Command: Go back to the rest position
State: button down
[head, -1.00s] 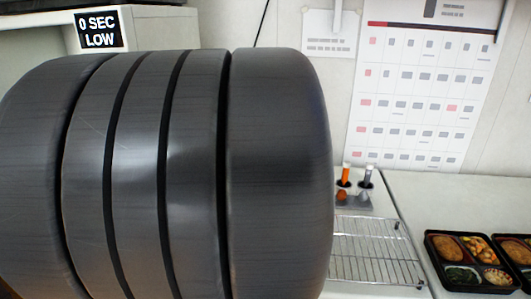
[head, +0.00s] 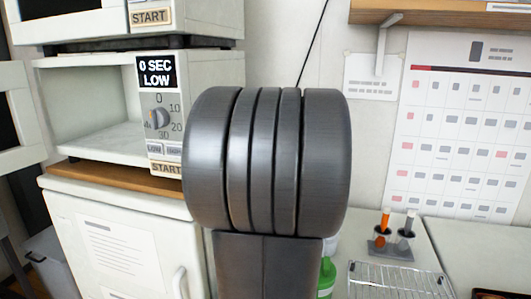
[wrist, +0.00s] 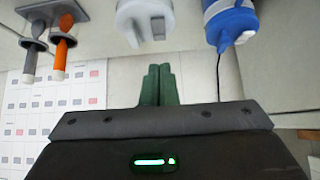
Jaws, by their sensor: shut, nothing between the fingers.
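My gripper (wrist: 159,72) shows in the wrist view. Its two green fingers are together, with nothing between them. It is apart from the objects around it. In the head view a large grey joint of my arm fills the middle, and the gripper itself is not seen there. A bento tray (head: 490,294) shows only as a dark edge at the lower right of the head view.
A microwave (head: 105,95) stands open above a white cabinet (head: 125,240) at left. At right are a wire rack (head: 400,280), a holder with orange and grey handles (head: 385,248) and a green bottle (head: 326,280). White (wrist: 143,18) and blue (wrist: 232,22) bottles appear in the wrist view.

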jog(key=x, duration=0.1)
jog(key=b+x, duration=0.1)
jog(key=x, duration=0.2)
jog(key=shift+s+f+b, duration=0.25)
jog(key=shift+f+b, duration=0.05)
jog(key=shift+f, duration=0.1)
jog(key=shift+w+r+p, duration=0.15)
jog(key=shift+r+p, duration=0.15)
jog(key=shift+r, duration=0.05)
jog(key=shift+w+d+r+g, duration=0.1)
jog(key=shift+w+r+g, duration=0.1)
jog(key=shift+w+g, duration=0.2)
jog(key=shift+s+f, duration=0.1)
